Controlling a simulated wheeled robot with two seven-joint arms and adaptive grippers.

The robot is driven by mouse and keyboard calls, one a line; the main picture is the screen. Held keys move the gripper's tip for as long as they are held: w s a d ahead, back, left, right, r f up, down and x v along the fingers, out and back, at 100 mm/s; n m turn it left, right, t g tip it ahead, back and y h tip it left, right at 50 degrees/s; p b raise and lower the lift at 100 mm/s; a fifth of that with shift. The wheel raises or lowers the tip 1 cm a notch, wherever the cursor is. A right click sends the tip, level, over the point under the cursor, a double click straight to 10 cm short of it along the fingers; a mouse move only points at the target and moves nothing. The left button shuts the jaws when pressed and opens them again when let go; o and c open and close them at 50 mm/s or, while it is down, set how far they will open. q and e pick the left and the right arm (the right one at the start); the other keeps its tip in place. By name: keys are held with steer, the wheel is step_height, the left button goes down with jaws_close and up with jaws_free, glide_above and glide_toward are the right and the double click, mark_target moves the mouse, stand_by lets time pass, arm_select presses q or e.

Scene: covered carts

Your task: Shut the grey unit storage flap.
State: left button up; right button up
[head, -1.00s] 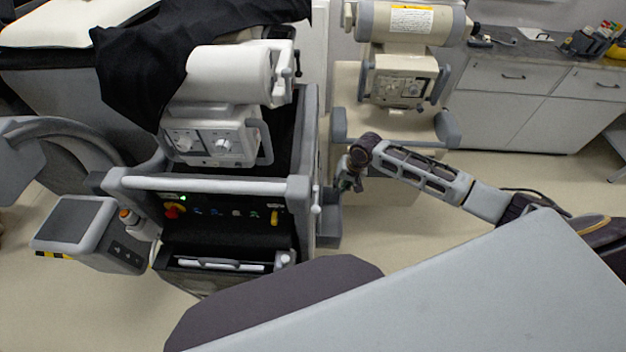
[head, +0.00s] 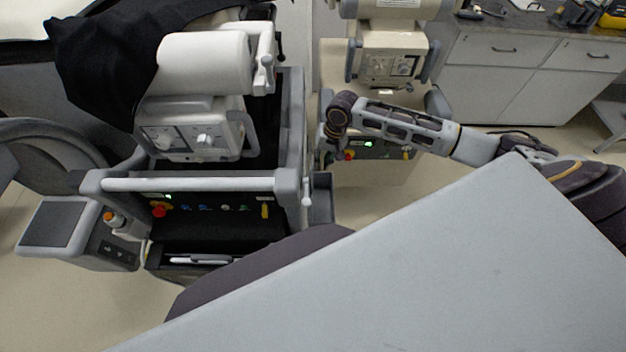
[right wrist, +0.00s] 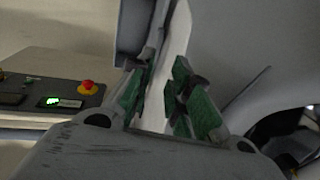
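The grey unit (head: 295,150) is the cart at left, with a black control panel and a light front handle bar. Below the panel is an open dark storage compartment (head: 165,255) with a pale item inside. A dark grey open bin-like part (head: 321,200) sticks out on its right side; I cannot tell which part is the flap. My right gripper (head: 324,152) is beside the cart's right side, above that part. In the right wrist view its green-padded fingers (right wrist: 160,100) are apart, with a pale strip visible between them; contact is unclear. My left gripper is not in view.
A beige cart (head: 390,55) stands behind my right arm; its panel with a red button (right wrist: 88,87) shows left in the right wrist view. A grey pedestal screen (head: 60,222) is left of the unit. Drawers (head: 500,50) line the back right.

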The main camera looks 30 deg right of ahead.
mark_target(312, 183)
steer(key=shift+x, duration=6.8)
jaws_close()
